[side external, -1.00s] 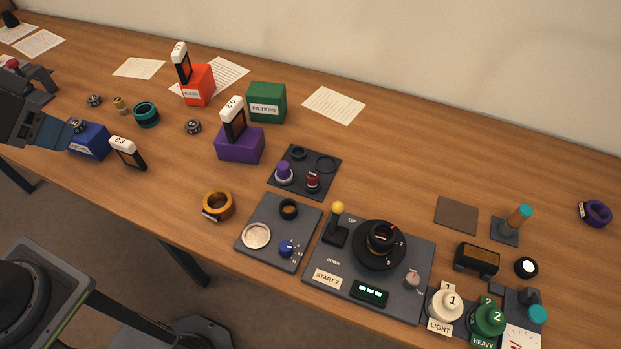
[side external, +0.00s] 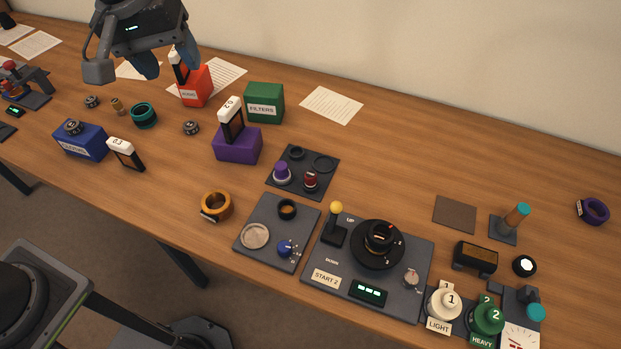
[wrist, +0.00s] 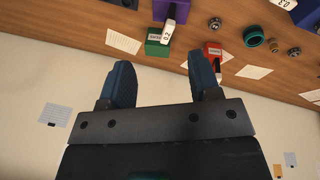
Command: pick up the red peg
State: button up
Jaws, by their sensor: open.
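The red peg (side external: 310,181) is a small dark red knobbed piece. It stands upright on a dark square plate (side external: 328,184) in the middle of the table, next to a purple peg (side external: 282,172). My gripper (side external: 168,62) is in the air at the top left of the side view, above the left part of the table and well apart from the red peg. Its two blue fingers are spread with nothing between them, as the wrist view (wrist: 161,75) also shows. I cannot make out the red peg in the wrist view.
A green FILTERS box (side external: 264,98) and a purple box (side external: 238,148) with a card stand left of the plate. A yellow-topped lever (side external: 336,209) stands front right.

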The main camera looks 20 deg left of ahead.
jog(key=w+d+f+n+g, duration=0.1)
jog(key=w+d+f+n, duration=0.1)
jog(key=w+d+f, duration=0.3)
jog(key=n+g, duration=0.2)
jog(key=n, duration=0.1)
send_over(311, 174)
notch_tip(311, 174, down, 10)
jog(key=f, duration=0.1)
jog(key=shift+n+y, duration=0.3)
jog(key=shift+y, duration=0.1)
notch_tip(311, 174, down, 7)
jog(key=shift+s+d+f, duration=0.1)
jog(key=shift+d+f, duration=0.05)
jog(key=shift+f, duration=3.15)
jog(key=c, duration=1)
